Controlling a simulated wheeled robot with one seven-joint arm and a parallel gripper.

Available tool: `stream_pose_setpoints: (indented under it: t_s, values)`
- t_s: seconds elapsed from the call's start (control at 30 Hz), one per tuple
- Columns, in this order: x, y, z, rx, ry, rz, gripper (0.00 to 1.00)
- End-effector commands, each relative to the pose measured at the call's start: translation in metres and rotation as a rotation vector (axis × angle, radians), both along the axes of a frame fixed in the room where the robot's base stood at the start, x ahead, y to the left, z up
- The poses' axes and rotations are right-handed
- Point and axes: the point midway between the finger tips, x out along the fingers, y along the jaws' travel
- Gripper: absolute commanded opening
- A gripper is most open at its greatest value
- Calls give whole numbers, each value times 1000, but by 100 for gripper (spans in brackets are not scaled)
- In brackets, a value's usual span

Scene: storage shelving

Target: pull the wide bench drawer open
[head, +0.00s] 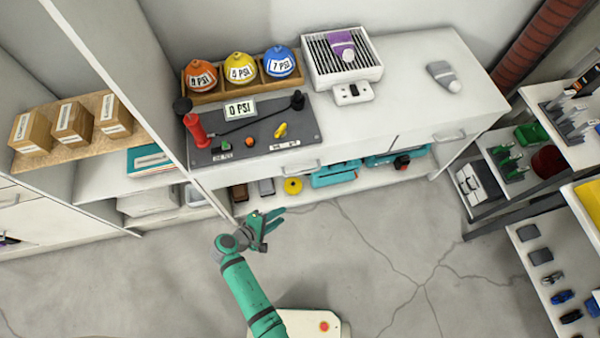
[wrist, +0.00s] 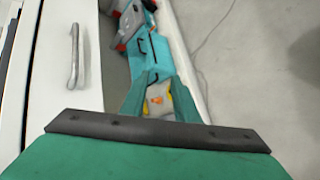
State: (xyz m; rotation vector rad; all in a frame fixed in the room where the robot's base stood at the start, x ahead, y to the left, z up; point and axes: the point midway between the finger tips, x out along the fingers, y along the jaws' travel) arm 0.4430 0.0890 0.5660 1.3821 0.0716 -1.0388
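The white bench has two drawer fronts below its top. The wider front (head: 345,159) is on the left, with a bar handle (head: 300,168) near its middle; it looks shut, flush with the bench. A narrower front with its own handle (head: 450,134) is to the right. My gripper (head: 273,227) is in front of and below the left handle, apart from it, near the lower shelf. In the wrist view its fingers (wrist: 162,100) are spread with nothing held. A bar handle (wrist: 75,57) on a white front shows there at upper left, outside the fingers.
The lower shelf (head: 335,190) under the drawers holds a yellow roll (head: 293,185) and teal cases (head: 335,174). A dark control panel (head: 250,130) lies on the bench top. Grey shelving stands at right. The floor (head: 400,245) before the bench is clear.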

Motion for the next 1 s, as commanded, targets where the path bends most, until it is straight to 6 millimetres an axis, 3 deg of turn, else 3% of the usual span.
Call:
stream_pose_setpoints:
  t_s: [0.03, 0.2, 0.4, 0.63, 1.0]
  values:
    - [19, 3, 14, -74, -15, -5, 28]
    - [56, 5, 62, -296, -62, -54, 28]
    - [75, 11, 101, -435, -108, -105, 28]
    - [83, 3, 106, -460, -116, -120, 28]
    - [116, -48, 93, -458, -114, -121, 28]
